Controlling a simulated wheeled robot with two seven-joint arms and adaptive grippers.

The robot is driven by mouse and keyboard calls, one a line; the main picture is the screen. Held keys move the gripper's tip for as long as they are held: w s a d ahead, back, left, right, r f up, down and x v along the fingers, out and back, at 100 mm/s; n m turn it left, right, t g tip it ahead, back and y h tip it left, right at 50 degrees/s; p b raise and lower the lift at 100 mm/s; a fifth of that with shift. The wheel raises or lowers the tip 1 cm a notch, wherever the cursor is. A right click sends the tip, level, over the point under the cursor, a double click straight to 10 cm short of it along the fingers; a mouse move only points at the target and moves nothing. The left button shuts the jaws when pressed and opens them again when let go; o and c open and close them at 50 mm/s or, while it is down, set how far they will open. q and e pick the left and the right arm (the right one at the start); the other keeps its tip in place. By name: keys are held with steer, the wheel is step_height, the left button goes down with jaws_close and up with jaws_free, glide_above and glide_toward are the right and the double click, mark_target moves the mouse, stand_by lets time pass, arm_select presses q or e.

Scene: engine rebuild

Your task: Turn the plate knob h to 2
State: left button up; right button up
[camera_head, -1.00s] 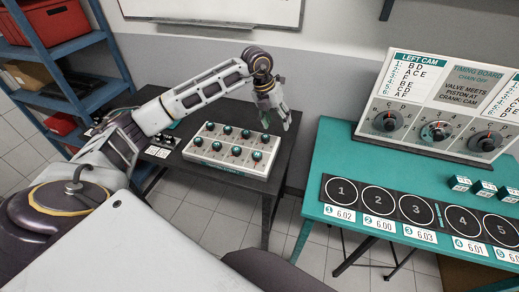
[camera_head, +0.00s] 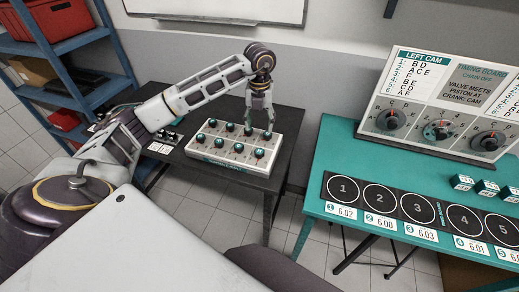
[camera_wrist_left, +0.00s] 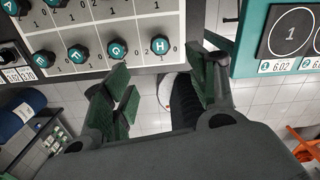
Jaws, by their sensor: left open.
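The plate (camera_head: 277,153) is a pale box with two rows of teal, lettered knobs on a dark table. Knob H (camera_head: 259,153) is at the right end of its front row. In the wrist view knob H (camera_wrist_left: 160,44) shows its letter, with small numbers around it; its setting is unclear. My left gripper (camera_head: 259,127) is open, pointing down over the back right part of the plate in the head view. In the wrist view its spread fingers (camera_wrist_left: 160,76) are below knob H in the picture, with nothing between them. My right gripper is out of view.
Knob G (camera_wrist_left: 118,48) is close beside knob H. The dark table (camera_head: 285,125) has a narrow bare strip right of the plate. A gap separates it from the teal table (camera_head: 335,165), which bears numbered circles and the timing board (camera_head: 440,100).

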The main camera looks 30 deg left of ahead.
mark_target(259, 151)
arm_select(q)
steer(key=shift+f+p, duration=1.25)
steer(key=shift+f, duration=5.65)
steer(key=c, duration=1)
